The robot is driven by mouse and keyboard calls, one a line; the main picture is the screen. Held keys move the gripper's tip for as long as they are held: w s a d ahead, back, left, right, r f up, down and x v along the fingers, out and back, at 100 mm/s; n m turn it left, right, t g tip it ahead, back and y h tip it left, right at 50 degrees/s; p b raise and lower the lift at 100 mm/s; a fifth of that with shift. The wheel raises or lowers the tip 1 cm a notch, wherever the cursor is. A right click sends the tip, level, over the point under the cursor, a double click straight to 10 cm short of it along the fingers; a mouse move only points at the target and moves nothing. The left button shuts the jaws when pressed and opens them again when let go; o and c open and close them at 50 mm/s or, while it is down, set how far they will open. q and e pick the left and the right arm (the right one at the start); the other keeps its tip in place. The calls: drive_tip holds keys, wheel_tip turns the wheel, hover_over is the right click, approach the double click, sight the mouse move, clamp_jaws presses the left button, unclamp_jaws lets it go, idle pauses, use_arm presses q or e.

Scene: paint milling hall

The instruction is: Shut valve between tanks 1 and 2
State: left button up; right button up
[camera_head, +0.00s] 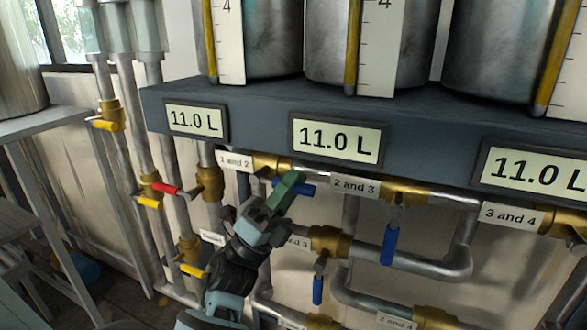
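The label "1 and 2" (234,160) sits on the pipe under the left tank displays. Right of it is a brass valve (268,164) with a blue handle (304,190), which lies roughly along the pipe. My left gripper (284,192) comes up from below, its green fingertip over the handle and hiding part of it. I cannot tell whether the fingers touch or enclose the handle. My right gripper is not in view.
Valve "2 and 3" (403,192) is to the right, its blue handle (389,245) hanging down. Another blue handle (318,289) hangs below. Red (165,188) and yellow (149,202) handles are at left. A dark shelf (265,97) with tanks and 11.0 L displays overhangs the pipes.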

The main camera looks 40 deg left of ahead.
use_arm(q)
drive_tip(key=shift+x, duration=0.9)
clamp_jaws()
drive_tip(key=shift+w, duration=0.1)
